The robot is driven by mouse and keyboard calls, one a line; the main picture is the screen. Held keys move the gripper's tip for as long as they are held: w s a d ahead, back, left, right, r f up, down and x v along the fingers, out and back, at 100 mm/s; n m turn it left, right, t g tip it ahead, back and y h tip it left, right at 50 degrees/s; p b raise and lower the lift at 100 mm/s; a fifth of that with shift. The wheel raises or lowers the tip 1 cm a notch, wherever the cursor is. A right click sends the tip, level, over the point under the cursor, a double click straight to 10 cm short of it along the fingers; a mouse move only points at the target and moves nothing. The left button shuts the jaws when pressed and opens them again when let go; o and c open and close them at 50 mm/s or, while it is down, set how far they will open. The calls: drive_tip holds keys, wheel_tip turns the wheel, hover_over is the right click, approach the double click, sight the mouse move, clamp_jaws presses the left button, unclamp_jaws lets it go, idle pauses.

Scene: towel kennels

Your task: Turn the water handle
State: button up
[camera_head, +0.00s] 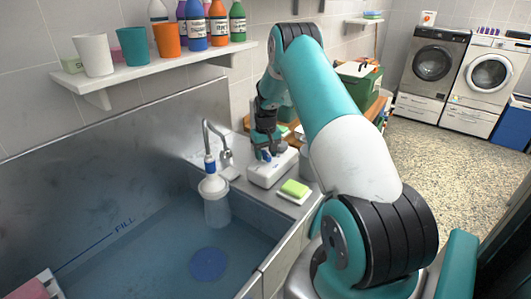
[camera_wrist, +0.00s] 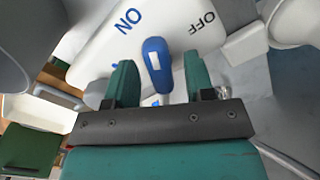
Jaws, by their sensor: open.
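The water handle (camera_wrist: 155,58) is a blue lever with a small white mark, on a white box marked ON and OFF (camera_wrist: 183,40). In the wrist view its upper end lies between the two words. My gripper (camera_wrist: 159,66) has its teal fingers apart, one on each side of the handle, with a visible gap on both sides. In the head view my gripper (camera_head: 264,152) is low over the white box (camera_head: 269,172), beside the sink; a bit of blue shows under it.
A metal faucet (camera_head: 222,140) with a white cylindrical piece below it stands left of the box, over the water-filled sink (camera_head: 150,255). A green sponge (camera_head: 295,188) lies on a small dish right of the box. A shelf (camera_head: 150,70) with cups and bottles is above.

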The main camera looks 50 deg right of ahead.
clamp_jaws()
drive_tip(key=shift+m, duration=0.4)
drive_tip(key=shift+m+b, duration=0.75)
drive_tip(key=shift+m, duration=0.05)
drive_tip(key=shift+m+b, duration=0.7)
drive_tip(key=shift+m, duration=1)
drive_tip(key=shift+r, duration=0.1)
unclamp_jaws()
